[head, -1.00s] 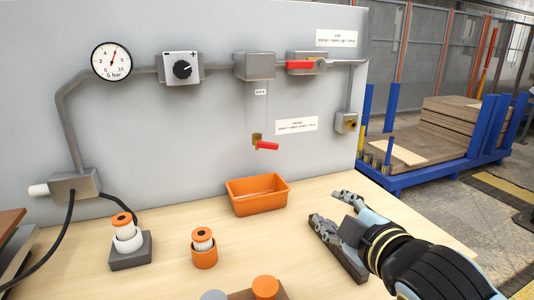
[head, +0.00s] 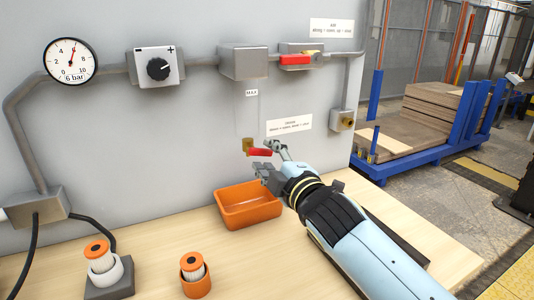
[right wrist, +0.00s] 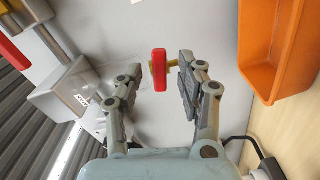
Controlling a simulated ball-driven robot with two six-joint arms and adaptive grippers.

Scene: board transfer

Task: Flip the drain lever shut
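The red drain lever (head: 260,152) sits on a brass valve (head: 247,146) low on the grey panel and points right, roughly level, tipped slightly down. My right gripper (head: 268,160) is open at the lever, one finger above and one below it. In the right wrist view the lever (right wrist: 159,70) stands between the open fingers, nearer the right-hand finger; whether it touches is unclear. My left gripper is not in view.
An orange bin (head: 248,206) stands on the table below the lever. A red air lever (head: 294,60) is higher on the panel. A pressure gauge (head: 71,61) and regulator (head: 156,67) are at upper left. Filter pieces (head: 195,275) stand at the front left.

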